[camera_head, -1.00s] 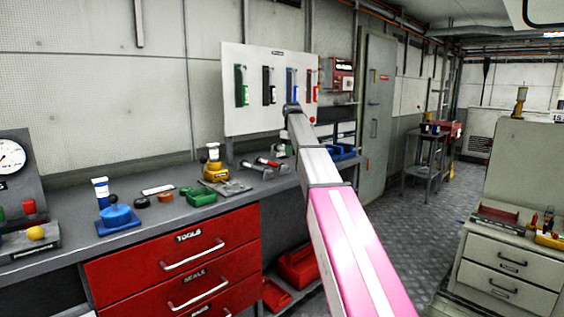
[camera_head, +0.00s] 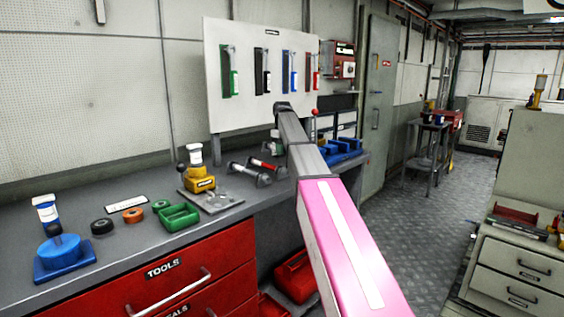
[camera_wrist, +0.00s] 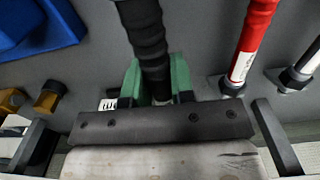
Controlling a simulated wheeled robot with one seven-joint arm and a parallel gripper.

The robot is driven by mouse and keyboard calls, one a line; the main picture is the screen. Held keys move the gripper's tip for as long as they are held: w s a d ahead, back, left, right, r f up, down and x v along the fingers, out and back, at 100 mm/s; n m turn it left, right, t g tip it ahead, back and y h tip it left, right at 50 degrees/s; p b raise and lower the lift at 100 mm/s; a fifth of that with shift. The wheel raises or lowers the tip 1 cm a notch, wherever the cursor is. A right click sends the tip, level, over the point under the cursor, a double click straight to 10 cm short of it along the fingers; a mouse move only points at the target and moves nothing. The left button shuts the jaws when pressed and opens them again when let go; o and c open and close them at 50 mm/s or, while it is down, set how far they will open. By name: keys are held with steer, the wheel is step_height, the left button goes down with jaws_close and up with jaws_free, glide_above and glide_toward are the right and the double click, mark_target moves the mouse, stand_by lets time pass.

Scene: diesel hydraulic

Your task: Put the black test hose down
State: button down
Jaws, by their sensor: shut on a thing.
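The black test hose (camera_wrist: 148,35) is a ribbed black tube in the wrist view, running from the top edge down to my gripper (camera_wrist: 155,98). My gripper is shut on it. Green pieces (camera_wrist: 180,75) stand close on both sides of the hose; whether they touch it cannot be told. In the head view, my gripper is over the far part of the grey workbench (camera_head: 228,205), and my arm mostly hides the hose there. The hose's lower end is hidden in the wrist view.
A red hose (camera_wrist: 254,35) lies right of the black one in the wrist view, with another dark, metal-ended piece (camera_wrist: 300,68) beyond. Blue blocks (camera_wrist: 35,25) are left. A board with coloured hanging items (camera_head: 262,125) stands behind the bench. A yellow device (camera_head: 198,178) and green tray (camera_head: 178,217) occupy the bench.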

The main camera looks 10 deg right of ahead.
steer(key=shift+f, duration=2.45)
steer(key=c, duration=1)
jaws_free()
steer(key=shift+f, duration=0.1)
step_height(320, 180, up, 12)
steer(key=shift+r, duration=0.1)
steer(key=shift+s, duration=0.15)
